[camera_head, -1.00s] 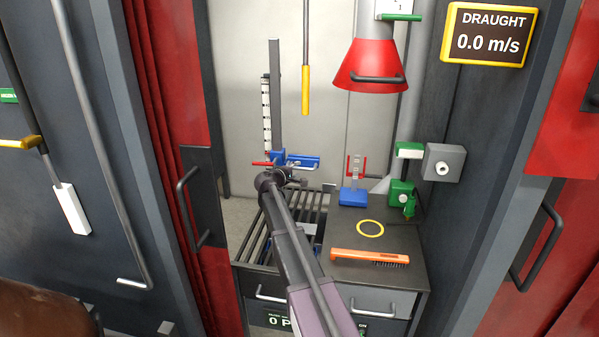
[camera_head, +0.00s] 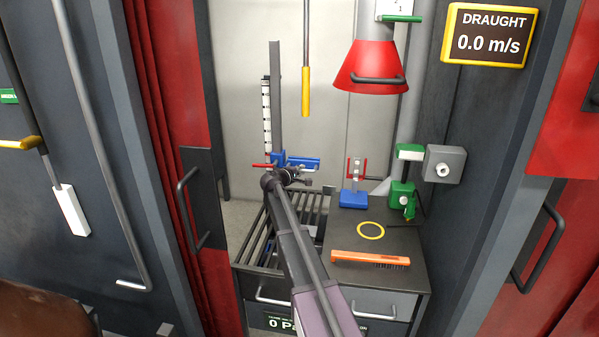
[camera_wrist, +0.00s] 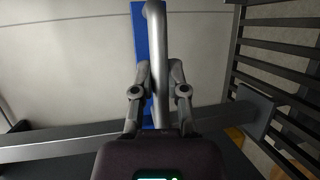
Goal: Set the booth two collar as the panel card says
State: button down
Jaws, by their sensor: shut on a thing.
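The blue collar (camera_head: 303,163) sits low on a dark upright post (camera_head: 277,95), beside a black-and-white scale (camera_head: 267,115). A red lever (camera_head: 262,165) sticks out to its left. My gripper (camera_head: 292,177) is at the collar, above the slatted rack. In the wrist view its fingers (camera_wrist: 159,95) are shut around a grey bar handle (camera_wrist: 157,50), with the collar's blue bar (camera_wrist: 140,40) behind it. My gripper hides part of the collar, and the scale marks are too small to read. No panel card text about the collar is readable.
The slatted rack (camera_head: 262,240) lies below. To the right, a dark counter (camera_head: 400,250) holds an orange brush (camera_head: 370,258), a yellow ring (camera_head: 371,230), a blue-based stand (camera_head: 354,198) and a green fixture (camera_head: 401,195). A red hood (camera_head: 372,65) and yellow-ended rod (camera_head: 306,100) hang above.

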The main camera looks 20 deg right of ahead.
aim_at(301, 158)
jog(key=shift+r, duration=0.15)
notch_tip(301, 158, up, 5)
jog(key=p, duration=0.5)
jog(key=shift+w+r, duration=0.1)
jog(key=c, duration=0.6)
grip_release()
jog(key=shift+d, duration=0.1)
jog(key=shift+c, duration=0.2)
jog(key=shift+s, duration=0.2)
